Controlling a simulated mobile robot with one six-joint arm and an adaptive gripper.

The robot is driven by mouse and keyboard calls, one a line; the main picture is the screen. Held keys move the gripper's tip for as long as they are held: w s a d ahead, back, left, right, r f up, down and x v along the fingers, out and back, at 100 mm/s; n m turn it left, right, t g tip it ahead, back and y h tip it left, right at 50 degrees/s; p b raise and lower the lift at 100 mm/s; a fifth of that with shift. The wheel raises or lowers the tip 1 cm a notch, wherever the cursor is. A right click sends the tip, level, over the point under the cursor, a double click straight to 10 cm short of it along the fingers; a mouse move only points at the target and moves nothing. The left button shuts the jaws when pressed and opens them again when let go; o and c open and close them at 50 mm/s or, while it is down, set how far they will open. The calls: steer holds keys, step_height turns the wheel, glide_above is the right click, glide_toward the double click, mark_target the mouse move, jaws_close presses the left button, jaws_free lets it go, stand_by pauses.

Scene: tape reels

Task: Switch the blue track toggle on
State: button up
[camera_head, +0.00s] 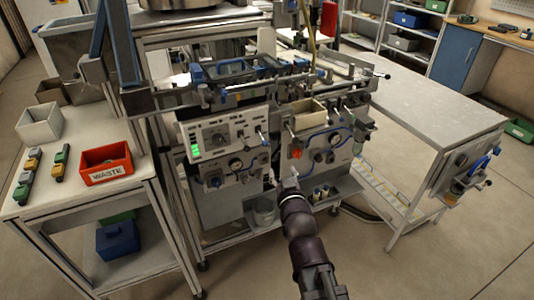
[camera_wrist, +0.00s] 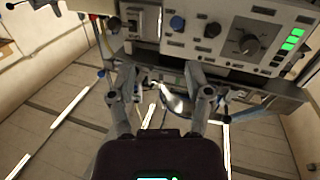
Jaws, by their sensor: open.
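The white control panel (camera_head: 225,130) is on the front of the machine, with a dial and lit green lamps. In the wrist view the panel (camera_wrist: 275,22) fills the top right. In the head view my gripper (camera_head: 286,180) is low before the machine, right of the panel.
A red knob (camera_head: 294,153) is on the panel to the right. A side table with a red waste bin (camera_head: 106,165) stands at left, a long grey bench (camera_head: 420,105) at right. The floor in front is clear.

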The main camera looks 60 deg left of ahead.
steer(key=shift+s+a, duration=0.2)
steer(key=shift+s, duration=0.35)
steer(key=shift+s+a, duration=0.15)
steer(key=shift+s, duration=0.4)
steer(key=shift+w, duration=0.25)
